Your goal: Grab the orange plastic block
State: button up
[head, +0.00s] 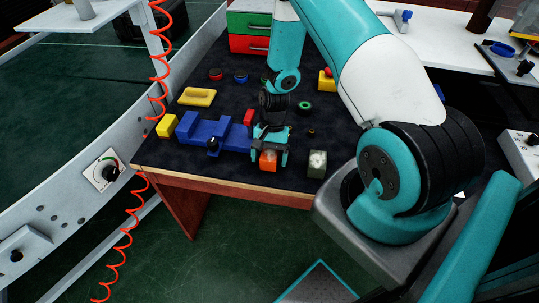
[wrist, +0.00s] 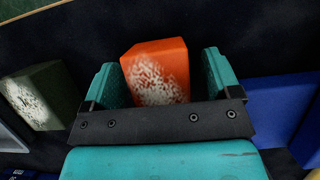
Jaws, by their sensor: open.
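The orange block (head: 268,161) sits near the front edge of the dark-topped table. In the wrist view the orange block (wrist: 157,72) shows a worn white patch and lies between the two teal fingers. My gripper (head: 270,150) is open, with one finger on each side of the block; it also shows in the wrist view (wrist: 160,82). A gap shows at the right finger; I cannot tell whether the left finger touches the block.
A grey-green worn block (head: 317,164) stands just right of the orange one. A blue fixture (head: 215,134) with a black knob lies to the left, with a yellow block (head: 167,126) beside it. A red block (head: 248,117) is close behind. A conveyor wall (head: 110,165) borders the left.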

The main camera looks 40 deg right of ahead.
jog(key=shift+f, duration=0.25)
jog(key=c, duration=1.1)
jog(key=shift+o, duration=0.2)
jog(key=shift+r, duration=0.1)
